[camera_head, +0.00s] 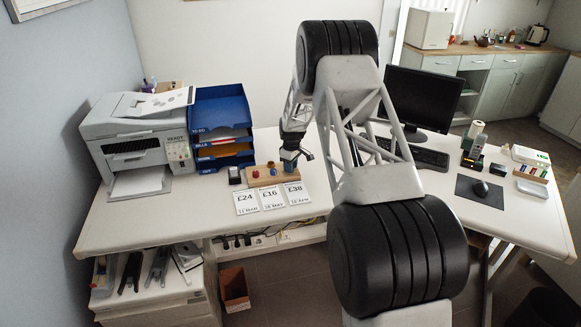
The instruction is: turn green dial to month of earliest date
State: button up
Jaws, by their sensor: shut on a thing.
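A wooden board (275,174) with a row of dials lies on the desk, behind three white cards. A red dial (256,173) is at its left and a blue dial (273,170) is in the middle. My gripper (290,163) points down over the right end of the board and is shut on the dial there, the green one, which it mostly hides. The dial's setting cannot be read. The left card (246,202) reads £24, the middle card (271,197) £16 and the right card (297,195) £38. The small dates below look like 11 Mar, a May date and an April date.
A printer (137,135) and a blue tray stack (222,110) stand at the left. A small black item (234,175) sits beside the board. A monitor (424,97) and keyboard (412,152) are behind my arm. The desk front is clear.

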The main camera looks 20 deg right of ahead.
jog(key=o, duration=0.9)
jog(key=shift+w+d+r, duration=0.1)
jog(key=shift+r, duration=3.75)
jog(key=shift+r, duration=0.1)
